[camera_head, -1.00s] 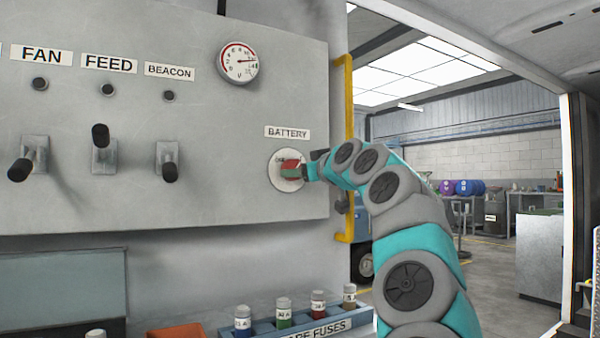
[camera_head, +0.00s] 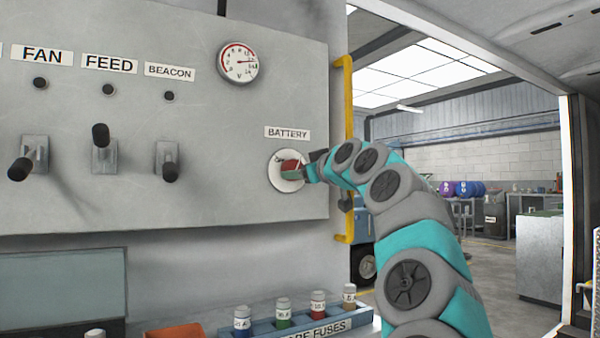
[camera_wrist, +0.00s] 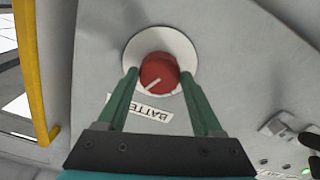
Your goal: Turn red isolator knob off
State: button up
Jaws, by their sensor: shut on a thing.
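The red isolator knob (camera_head: 291,168) sits on a round white plate on the grey panel, under the BATTERY label (camera_head: 287,133). In the wrist view the red knob (camera_wrist: 159,73) has a pale pointer line running toward the lower left of that picture. My gripper (camera_head: 306,170) is at the knob from the right in the head view. In the wrist view its two green fingers (camera_wrist: 160,78) are on either side of the knob, shut on it. The fingers partly hide the knob and the plate's lettering in the head view.
Three lever switches, FAN (camera_head: 22,165), FEED (camera_head: 102,140) and BEACON (camera_head: 169,168), stick out left of the knob. A yellow handrail (camera_head: 345,150) runs along the panel's right edge. A fuse rack (camera_head: 275,325) stands below.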

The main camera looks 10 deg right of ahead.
jog(key=shift+n, duration=0.5)
jog(key=shift+w+n+b, duration=0.1)
jog(key=shift+n+b, duration=1.15)
jog(key=shift+n, duration=5.55)
